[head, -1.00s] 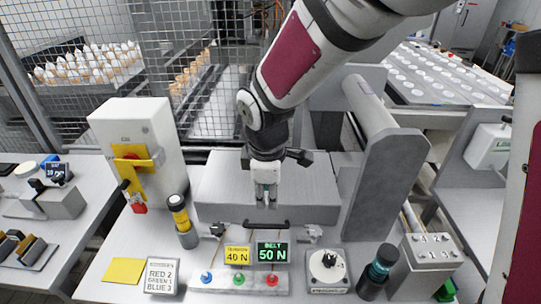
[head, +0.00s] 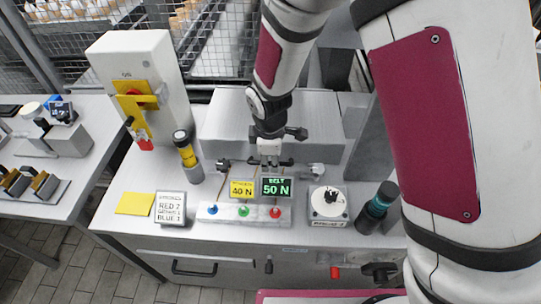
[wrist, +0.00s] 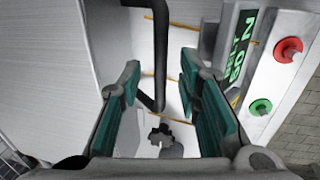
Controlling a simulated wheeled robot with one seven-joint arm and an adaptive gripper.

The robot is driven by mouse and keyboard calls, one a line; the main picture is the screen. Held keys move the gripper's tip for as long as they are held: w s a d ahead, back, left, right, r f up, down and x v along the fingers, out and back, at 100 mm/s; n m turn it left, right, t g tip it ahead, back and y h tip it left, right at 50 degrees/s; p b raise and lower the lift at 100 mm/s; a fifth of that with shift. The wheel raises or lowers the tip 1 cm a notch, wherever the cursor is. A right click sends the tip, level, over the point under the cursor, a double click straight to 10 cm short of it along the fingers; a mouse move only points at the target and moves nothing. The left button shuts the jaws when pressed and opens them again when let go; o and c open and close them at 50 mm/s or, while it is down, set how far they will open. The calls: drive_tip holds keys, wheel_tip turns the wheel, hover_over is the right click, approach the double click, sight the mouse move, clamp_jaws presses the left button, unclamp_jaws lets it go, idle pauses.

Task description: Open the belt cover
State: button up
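The belt cover (head: 225,130) is a pale grey box-shaped lid at the back middle of the bench, and it looks closed. Its black bar handle (wrist: 160,55) is on the front and is partly hidden by my gripper in the head view. My gripper (head: 270,160) points down at the front of the cover. In the wrist view my gripper (wrist: 160,100) is open, with teal finger pads on either side of the handle. Gaps show between the pads and the bar, and no grip on it is visible.
In front stand a yellow "40 N" sign (head: 241,189), a green "BELT 50 N" display (head: 276,187) and a button strip (head: 230,213). A white dial (head: 328,203) and a dark cylinder (head: 377,207) are right; a yellow-black post (head: 187,156) is left.

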drive_tip(key=shift+f, duration=0.35)
drive_tip(key=shift+c, duration=0.5)
clamp_jaws()
drive_tip(key=shift+r, duration=0.1)
